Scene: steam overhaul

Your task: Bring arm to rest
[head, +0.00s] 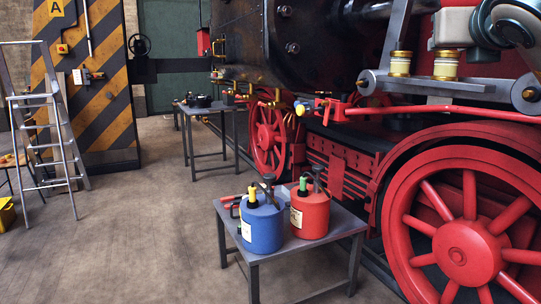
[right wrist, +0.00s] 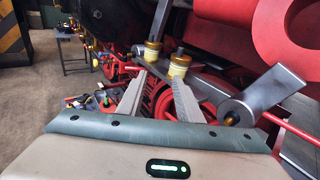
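My right gripper (right wrist: 160,77) is open in the right wrist view. Its two pale fingers stand apart with nothing between them. Beyond the fingertips are brass-and-cream oil cups (right wrist: 152,52) on the locomotive's grey rod. The fingers look apart from them, though the depth is hard to judge. The same oil cups (head: 446,65) stand on the rod (head: 430,86) in the head view. Part of what looks like my right arm shows at the top right of the head view, but its fingers cannot be made out there. My left arm and gripper are not in view.
A low grey table (head: 290,258) bears a blue oil can (head: 262,228) and a red one (head: 310,214). The locomotive's red wheel (head: 468,250) fills the right. A stepladder (head: 50,125) and a striped column (head: 95,75) stand left. Open floor (head: 140,230) lies between.

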